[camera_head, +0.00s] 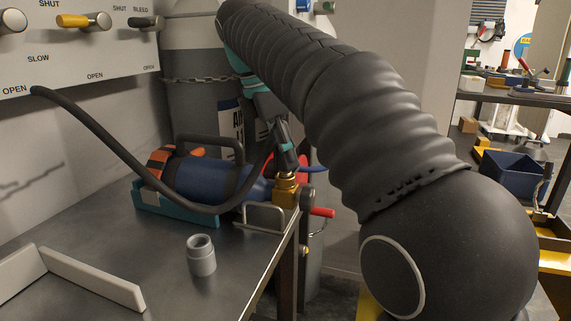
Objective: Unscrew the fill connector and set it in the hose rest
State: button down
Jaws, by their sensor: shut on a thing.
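My gripper (286,170) points down at the right end of a blue cylinder with an orange base (210,178), which lies in a teal cradle (180,208). The gripper is shut on the fill connector, at the top of a brass fitting (285,190) on the cylinder's neck; the fingers hide most of the connector. A black hose (110,150) runs from the wall panel, sags past the cylinder and rises toward the gripper. A grey, open-topped upright cup (201,257), which looks like the hose rest, stands empty on the bench. I cannot tell whether the connector's thread is engaged.
A metal wire bracket (262,219) and a red-handled part (322,212) are close by the fitting at the bench edge. A pale low rail (90,279) lies at front left. A chained grey gas cylinder (197,90) stands behind. The bench around the cup is clear.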

jog(key=shift+r, duration=1.55)
